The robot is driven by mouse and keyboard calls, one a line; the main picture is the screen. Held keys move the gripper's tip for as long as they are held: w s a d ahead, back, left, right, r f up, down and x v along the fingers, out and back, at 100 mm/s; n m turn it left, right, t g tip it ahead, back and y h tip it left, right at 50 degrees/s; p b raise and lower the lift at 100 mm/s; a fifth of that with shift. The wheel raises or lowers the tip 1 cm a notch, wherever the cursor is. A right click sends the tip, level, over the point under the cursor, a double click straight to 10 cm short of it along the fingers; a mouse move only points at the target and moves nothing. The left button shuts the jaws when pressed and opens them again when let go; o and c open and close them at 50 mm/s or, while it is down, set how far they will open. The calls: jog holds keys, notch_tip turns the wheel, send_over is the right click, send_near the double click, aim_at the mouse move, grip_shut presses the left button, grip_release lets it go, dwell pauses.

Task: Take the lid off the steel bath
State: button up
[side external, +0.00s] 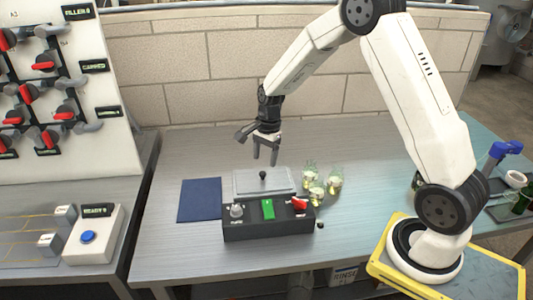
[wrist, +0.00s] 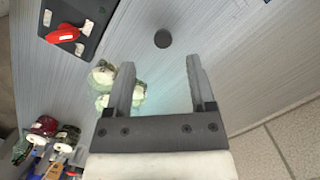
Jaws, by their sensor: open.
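The steel bath (side external: 268,223) stands on the bench with a dark front panel carrying a grey knob, a green switch and a red lever. Its flat grey lid (side external: 245,184) lies on top, with a small round black knob (side external: 263,175) in the middle. My gripper (side external: 265,161) points down above the lid, open and empty, its fingertips apart from the knob. In the wrist view my gripper's fingers (wrist: 160,62) are spread, and a dark round knob (wrist: 162,39), apparently the lid's, shows beyond the gap between the tips. The lid's edges are hard to make out there.
Several glasses (side external: 316,196) stand close to the bath's right side. A dark blue mat (side external: 200,200) lies flat and empty to its left. A small black object (side external: 320,225) lies by the front right corner. A block wall (side external: 200,80) rises behind the bench.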

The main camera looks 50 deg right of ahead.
aim_at(263, 173)
jog(key=shift+w+a+f, duration=0.1)
jog(key=shift+a+f, duration=0.05)
jog(key=shift+f, duration=1.15)
jog(key=shift+w+a+f, duration=0.1)
jog(key=shift+a+f, duration=0.05)
jog(key=shift+f, duration=1.15)
grip_shut()
